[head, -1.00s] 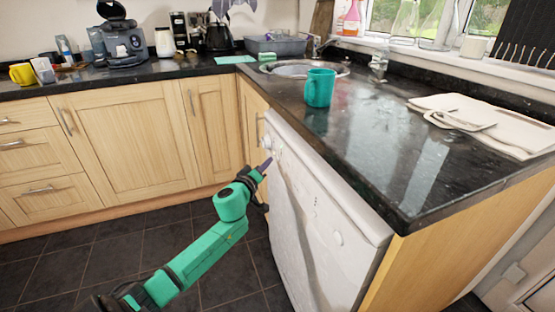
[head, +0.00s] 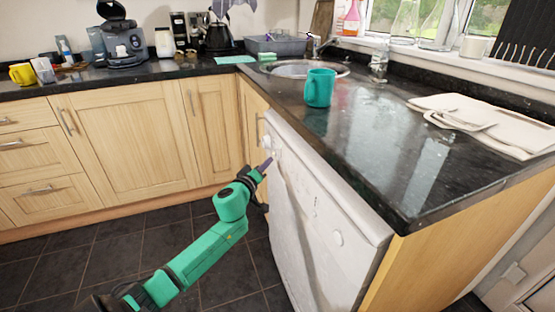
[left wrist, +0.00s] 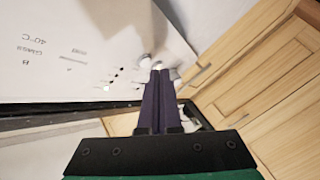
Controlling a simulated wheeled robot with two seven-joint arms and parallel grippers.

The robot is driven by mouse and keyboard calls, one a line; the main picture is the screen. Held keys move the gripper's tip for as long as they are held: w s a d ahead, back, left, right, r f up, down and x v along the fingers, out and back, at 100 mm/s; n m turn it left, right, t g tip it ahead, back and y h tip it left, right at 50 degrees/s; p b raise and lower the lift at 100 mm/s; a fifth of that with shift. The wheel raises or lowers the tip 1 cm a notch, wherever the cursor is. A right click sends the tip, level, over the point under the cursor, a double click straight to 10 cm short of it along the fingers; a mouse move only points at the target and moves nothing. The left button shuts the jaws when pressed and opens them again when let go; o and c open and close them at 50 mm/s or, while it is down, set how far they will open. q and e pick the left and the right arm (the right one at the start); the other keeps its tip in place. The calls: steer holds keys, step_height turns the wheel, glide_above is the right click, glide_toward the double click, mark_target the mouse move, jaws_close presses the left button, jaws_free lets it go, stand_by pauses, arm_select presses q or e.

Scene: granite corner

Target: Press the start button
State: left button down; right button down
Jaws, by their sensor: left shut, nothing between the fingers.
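The white appliance (head: 312,235) stands under the granite worktop, its front panel facing left. My right gripper is not in view.
A teal mug (head: 320,88) stands on the dark worktop (head: 375,140) above the appliance. Wooden cabinets (head: 125,140) line the left and back. The dark tiled floor (head: 100,265) around my left arm is clear.

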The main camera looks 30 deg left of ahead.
arm_select(q)
steer(key=shift+w, duration=0.1)
stand_by(0.6)
steer(key=shift+w+d, duration=0.25)
